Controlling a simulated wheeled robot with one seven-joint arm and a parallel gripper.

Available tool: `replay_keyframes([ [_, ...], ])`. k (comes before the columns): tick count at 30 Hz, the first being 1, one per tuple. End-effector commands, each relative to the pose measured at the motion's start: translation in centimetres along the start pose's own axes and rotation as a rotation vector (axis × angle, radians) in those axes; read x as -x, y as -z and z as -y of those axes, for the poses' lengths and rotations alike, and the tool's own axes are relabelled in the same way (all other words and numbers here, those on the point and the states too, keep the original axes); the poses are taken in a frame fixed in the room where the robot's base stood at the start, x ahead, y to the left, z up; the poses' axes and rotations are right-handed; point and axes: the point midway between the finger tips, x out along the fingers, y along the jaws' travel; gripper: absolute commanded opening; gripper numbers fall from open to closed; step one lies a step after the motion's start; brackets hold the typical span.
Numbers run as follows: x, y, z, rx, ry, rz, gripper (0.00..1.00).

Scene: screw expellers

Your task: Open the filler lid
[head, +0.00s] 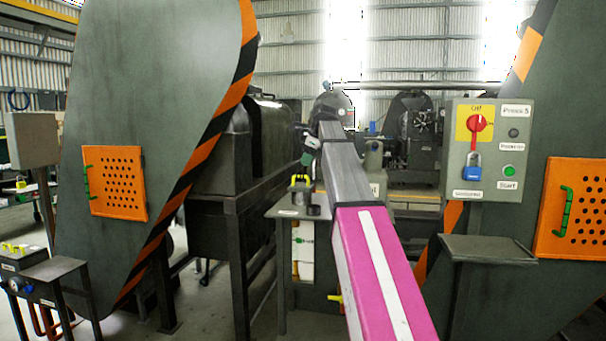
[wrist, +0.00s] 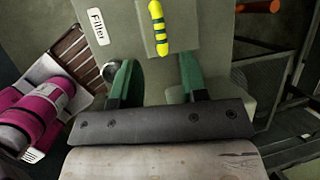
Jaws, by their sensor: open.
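The filler lid (wrist: 183,28) is a small grey-green plate at the top middle of the wrist view. It bears a yellow handle with dark stripes (wrist: 156,26), which also shows in the head view (head: 300,180) on top of a bench-like unit. A white "Filler" label (wrist: 97,27) lies left of the lid. My gripper (wrist: 158,62) is open and empty. Its two green fingers point toward the handle, which appears just beyond the fingertips and in line with the gap. In the head view my gripper (head: 308,160) is small, just above the handle and apart from it.
A dark cylinder (head: 314,199) stands beside the handle. A control panel (head: 488,150) with a red switch is at the right. Large grey machine housings with orange vents (head: 116,182) flank both sides. A dark tank (head: 222,150) stands left of the unit. An orange knob (wrist: 258,6) is at upper right.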

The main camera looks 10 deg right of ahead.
Motion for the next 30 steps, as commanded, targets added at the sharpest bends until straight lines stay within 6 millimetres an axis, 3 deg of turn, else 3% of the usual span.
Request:
replay_keyframes([
  [3, -2.3, 0.0, -0.1, 0.001, -0.001, 0.0, 0.4],
  [10, -5.3, 0.0, 0.0, 0.001, -0.001, 0.0, 0.4],
  [23, -6.3, 0.0, 0.0, 0.002, 0.002, 0.001, 0.4],
  [24, -6.3, 0.0, 0.0, 0.002, 0.001, 0.001, 0.37],
  [27, -6.3, 0.0, 0.0, 0.002, 0.001, 0.001, 0.04],
  [30, -6.3, 0.0, 0.0, 0.002, 0.001, 0.001, 0.0],
])
